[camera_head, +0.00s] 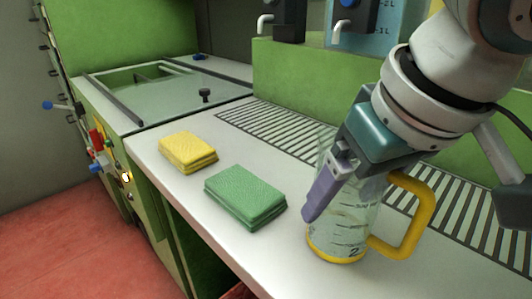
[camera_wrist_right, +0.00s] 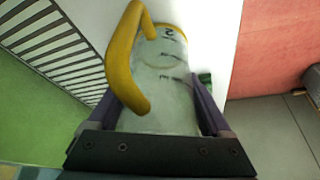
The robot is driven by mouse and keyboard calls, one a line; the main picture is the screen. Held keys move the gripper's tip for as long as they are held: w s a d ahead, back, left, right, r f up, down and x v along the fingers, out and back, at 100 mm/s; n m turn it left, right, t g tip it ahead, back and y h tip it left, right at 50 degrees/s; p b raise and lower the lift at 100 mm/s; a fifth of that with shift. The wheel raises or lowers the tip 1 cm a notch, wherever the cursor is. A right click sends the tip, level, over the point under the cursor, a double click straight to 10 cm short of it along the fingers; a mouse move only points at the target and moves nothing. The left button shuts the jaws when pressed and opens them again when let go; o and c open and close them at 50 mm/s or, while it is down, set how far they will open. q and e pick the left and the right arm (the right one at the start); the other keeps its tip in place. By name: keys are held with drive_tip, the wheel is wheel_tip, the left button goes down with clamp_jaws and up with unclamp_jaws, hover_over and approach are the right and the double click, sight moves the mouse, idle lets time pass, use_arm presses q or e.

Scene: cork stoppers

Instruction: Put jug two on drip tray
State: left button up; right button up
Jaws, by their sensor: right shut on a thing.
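Jug two (camera_head: 350,238) is a clear measuring jug with a yellow base, a yellow handle and a "2" near its bottom. It is upright over the white counter, in front of the slatted drip tray (camera_head: 285,130); I cannot tell whether its base touches the counter. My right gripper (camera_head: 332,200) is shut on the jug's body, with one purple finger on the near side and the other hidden. In the right wrist view, the jug (camera_wrist_right: 168,85) sits between both fingers, its handle to the left, with the tray slats (camera_wrist_right: 50,45) beyond. My left gripper is not in view.
A yellow sponge stack (camera_head: 188,152) and a green sponge stack (camera_head: 245,196) lie on the counter (camera_head: 190,200) left of the jug. Taps (camera_head: 265,25) and a blue-tinted tank (camera_head: 385,40) are above the green wall behind the tray. A glass-covered basin (camera_head: 165,95) is at the left.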

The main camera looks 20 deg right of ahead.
drive_tip(key=o, duration=1)
drive_tip(key=shift+f, duration=0.15)
drive_tip(key=shift+c, duration=0.2)
drive_tip(key=shift+o, duration=1.2)
